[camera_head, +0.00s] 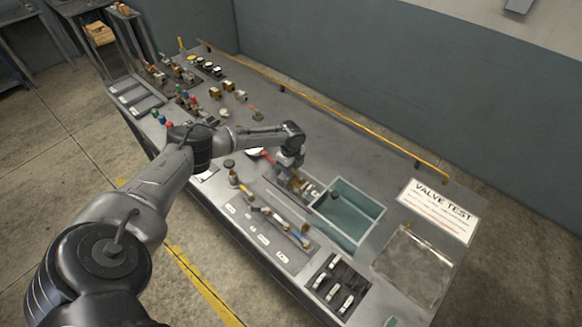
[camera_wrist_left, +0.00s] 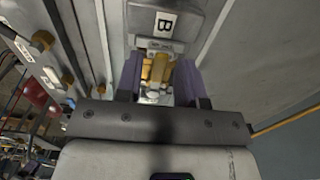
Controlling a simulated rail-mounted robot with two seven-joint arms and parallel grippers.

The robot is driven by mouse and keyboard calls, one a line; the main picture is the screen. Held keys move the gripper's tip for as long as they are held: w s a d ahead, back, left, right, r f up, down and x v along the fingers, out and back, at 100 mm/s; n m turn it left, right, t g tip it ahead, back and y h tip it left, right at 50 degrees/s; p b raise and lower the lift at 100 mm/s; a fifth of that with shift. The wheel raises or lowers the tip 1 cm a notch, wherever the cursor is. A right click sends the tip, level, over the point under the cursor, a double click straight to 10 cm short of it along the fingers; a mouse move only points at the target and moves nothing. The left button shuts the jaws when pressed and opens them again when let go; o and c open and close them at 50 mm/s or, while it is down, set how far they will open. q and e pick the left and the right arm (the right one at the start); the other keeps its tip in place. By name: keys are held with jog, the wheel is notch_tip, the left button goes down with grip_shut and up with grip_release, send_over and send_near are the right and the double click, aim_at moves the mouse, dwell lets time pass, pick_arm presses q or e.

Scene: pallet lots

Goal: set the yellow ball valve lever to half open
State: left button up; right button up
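My left gripper (camera_head: 292,183) points down at the bench, just left of the teal-lined tray. In the left wrist view its two purple fingers (camera_wrist_left: 160,82) stand apart, with a yellow-brass piece (camera_wrist_left: 157,68) between them. I cannot tell whether they touch it, or whether it is part of the ball valve. In the head view, a yellow lever-like part (camera_head: 268,211) sits in the valve row left of and below the gripper. Its exact angle is too small to read. My right gripper is not in view.
The teal-lined tray (camera_head: 374,209) is right of the gripper. A dark slotted holder (camera_head: 335,287) is at the near edge. A yellow rail (camera_head: 330,113) runs along the back.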

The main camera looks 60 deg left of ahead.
pick_arm(q)
grip_shut()
jog(key=shift+s+d+r+n+p, duration=0.15)
jog(key=shift+s+n+p, duration=0.1)
jog(key=shift+n+p, duration=0.45)
jog(key=n+p, duration=0.1)
jog(key=s+n+p, duration=0.1)
jog(key=p, duration=0.1)
jog(key=shift+d+r+n, duration=0.1)
jog(key=shift+d+n, duration=0.2)
jog(key=shift+n, duration=0.1)
jog(key=n+p, duration=0.1)
jog(key=s+n+p, duration=0.1)
jog(key=p, duration=0.1)
jog(key=shift+d+n, duration=0.4)
jog(key=shift+s+d+n+p, duration=0.1)
jog(key=shift+d+n+p, duration=0.1)
jog(key=shift+n+p, duration=0.45)
jog(key=shift+d+f+n, duration=0.1)
jog(key=shift+f+n, duration=0.1)
jog(key=shift+n, duration=0.05)
